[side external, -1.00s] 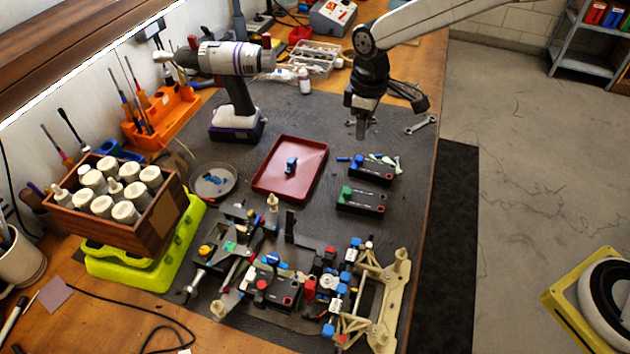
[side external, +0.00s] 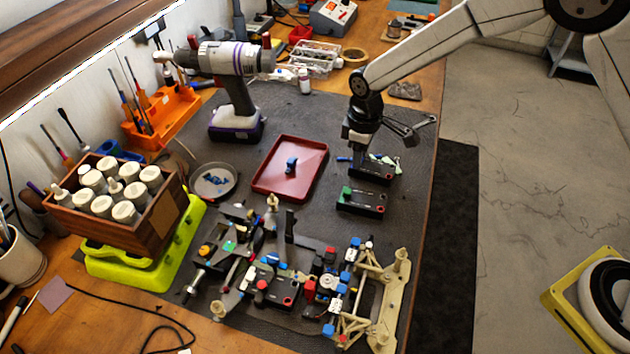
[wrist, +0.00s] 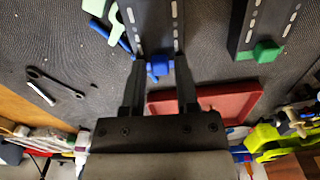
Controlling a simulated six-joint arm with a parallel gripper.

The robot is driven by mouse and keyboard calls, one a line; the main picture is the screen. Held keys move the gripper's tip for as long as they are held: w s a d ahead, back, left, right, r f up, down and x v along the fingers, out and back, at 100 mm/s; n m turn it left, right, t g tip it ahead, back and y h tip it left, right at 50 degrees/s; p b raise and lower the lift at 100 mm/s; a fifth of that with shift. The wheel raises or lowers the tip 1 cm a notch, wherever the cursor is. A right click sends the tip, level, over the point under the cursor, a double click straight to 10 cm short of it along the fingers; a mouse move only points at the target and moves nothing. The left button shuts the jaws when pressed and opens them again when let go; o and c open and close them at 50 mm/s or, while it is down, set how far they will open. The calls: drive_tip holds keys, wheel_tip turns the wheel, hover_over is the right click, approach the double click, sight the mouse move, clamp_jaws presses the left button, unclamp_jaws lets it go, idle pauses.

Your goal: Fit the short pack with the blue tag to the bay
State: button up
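The black pack with the blue tag (side external: 376,170) lies on the dark mat, partly hidden under my gripper in the side view. In the wrist view its blue tag (wrist: 160,66) is at the near end of the pack, between the fingers. My gripper (side external: 357,153) is low over that pack, pointing down. In the wrist view my gripper (wrist: 160,65) is open, one finger on each side of the pack; whether they touch it I cannot tell. The RC car chassis (side external: 300,290) lies at the front of the mat; I cannot clearly make out its bay.
A similar black pack with a green tag (side external: 362,200) lies just in front. A red tray (side external: 312,185) with a small blue part is to the left. A pale green and blue tool (wrist: 110,25) lies close beside the blue-tag pack. Bare mat lies between the packs and chassis.

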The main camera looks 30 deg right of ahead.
clamp_jaws()
drive_tip(key=shift+r, duration=0.7)
idle(0.9)
drive_tip(key=shift+r, duration=1.8)
drive_tip(key=shift+r, duration=0.1)
